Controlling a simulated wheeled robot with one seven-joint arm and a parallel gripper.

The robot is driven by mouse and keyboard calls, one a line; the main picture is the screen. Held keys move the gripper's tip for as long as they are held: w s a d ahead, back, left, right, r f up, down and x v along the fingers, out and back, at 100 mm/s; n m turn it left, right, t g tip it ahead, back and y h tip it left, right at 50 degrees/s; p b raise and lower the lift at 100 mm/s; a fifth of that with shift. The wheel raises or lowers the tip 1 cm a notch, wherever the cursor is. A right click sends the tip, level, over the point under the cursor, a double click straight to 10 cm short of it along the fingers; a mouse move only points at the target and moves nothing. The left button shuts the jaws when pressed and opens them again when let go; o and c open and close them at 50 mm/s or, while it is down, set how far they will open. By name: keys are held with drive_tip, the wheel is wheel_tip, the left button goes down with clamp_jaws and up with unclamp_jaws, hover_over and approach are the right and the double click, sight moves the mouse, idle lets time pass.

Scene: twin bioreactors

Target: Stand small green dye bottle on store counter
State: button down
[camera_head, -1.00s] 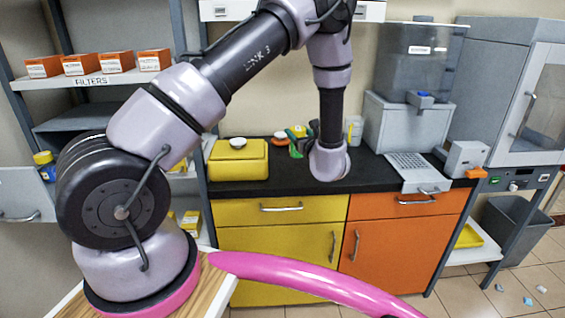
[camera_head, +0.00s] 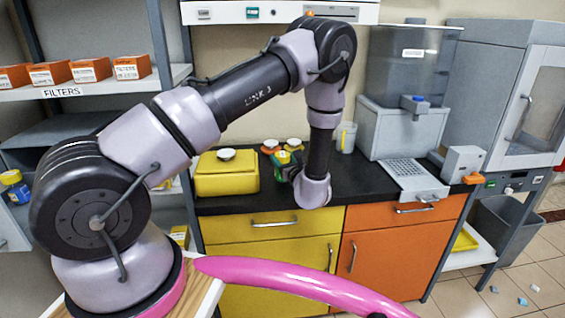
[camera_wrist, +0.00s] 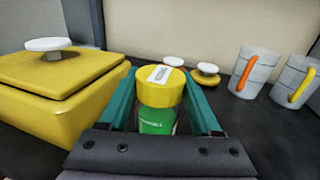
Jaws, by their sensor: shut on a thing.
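In the wrist view, the small green dye bottle (camera_wrist: 157,121) has a wide yellow cap (camera_wrist: 160,87) with a white label on top. My gripper (camera_wrist: 161,100) has its two teal fingers on either side of the bottle and is shut on it. The bottle looks upright, over or on the black store counter (camera_wrist: 260,135); its base is hidden, so I cannot tell whether it touches. In the head view, my gripper (camera_head: 290,168) is at the counter (camera_head: 368,186), just right of the yellow box, partly hidden by my wrist.
A yellow lidded box (camera_wrist: 75,90) stands close on the left. Behind the bottle are two round knobbed lids (camera_wrist: 207,74). Two grey mugs (camera_wrist: 257,72) stand at the right. In the head view, a grey dispenser (camera_head: 395,130) stands right.

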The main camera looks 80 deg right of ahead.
drive_tip(key=shift+f, duration=0.6)
drive_tip(key=shift+f, duration=0.15)
drive_tip(key=shift+c, duration=0.4)
unclamp_jaws()
drive_tip(key=v, duration=1.2)
